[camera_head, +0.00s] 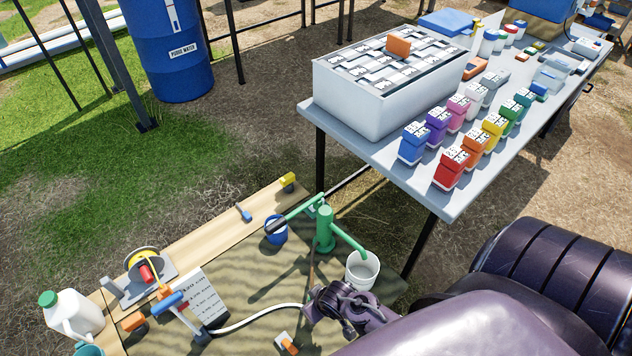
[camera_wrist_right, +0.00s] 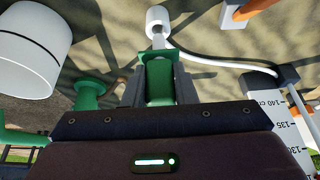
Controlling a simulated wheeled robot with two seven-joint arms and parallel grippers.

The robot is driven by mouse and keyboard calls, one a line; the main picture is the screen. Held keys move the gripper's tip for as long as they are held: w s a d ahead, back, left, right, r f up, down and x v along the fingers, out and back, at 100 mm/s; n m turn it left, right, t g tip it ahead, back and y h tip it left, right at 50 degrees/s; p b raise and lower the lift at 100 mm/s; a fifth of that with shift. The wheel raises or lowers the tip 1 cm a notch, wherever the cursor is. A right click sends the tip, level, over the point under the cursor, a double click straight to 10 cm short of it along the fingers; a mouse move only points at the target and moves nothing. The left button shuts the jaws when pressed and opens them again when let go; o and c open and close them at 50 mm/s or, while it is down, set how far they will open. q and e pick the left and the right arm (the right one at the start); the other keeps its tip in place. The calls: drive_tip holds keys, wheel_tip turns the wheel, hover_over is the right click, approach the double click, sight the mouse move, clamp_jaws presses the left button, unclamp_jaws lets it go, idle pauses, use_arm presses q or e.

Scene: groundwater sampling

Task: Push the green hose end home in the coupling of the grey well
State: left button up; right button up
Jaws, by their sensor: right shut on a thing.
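My right gripper (camera_wrist_right: 158,70) is shut on a green piece (camera_wrist_right: 159,82), which appears to be the green hose end. In the head view the right gripper (camera_head: 318,302) is low in the middle, and the green piece is hidden there. Just beyond the fingertips in the wrist view is a pale, rounded cylinder (camera_wrist_right: 157,18) with a narrow stub toward the green piece. I cannot tell whether this is the coupling or whether they touch. A white hose (camera_head: 258,316) curves left from near the gripper. I cannot clearly make out the grey well. My left gripper is out of view.
A green pump (camera_head: 325,232) and white bucket (camera_head: 362,271) stand close to the gripper. A marked board (camera_head: 204,297), a reel (camera_head: 148,266) and a white jug (camera_head: 72,314) are on the left. A table (camera_head: 455,205) with coloured bottles is at the upper right.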

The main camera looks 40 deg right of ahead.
drive_tip(key=shift+p, duration=1)
idle(1.1)
drive_tip(key=shift+f+b, duration=1.55)
drive_tip(key=shift+f, duration=0.75)
drive_tip(key=o, duration=1)
drive_tip(key=shift+o, duration=0.2)
drive_tip(key=p+v, duration=0.2)
drive_tip(key=v, duration=0.6)
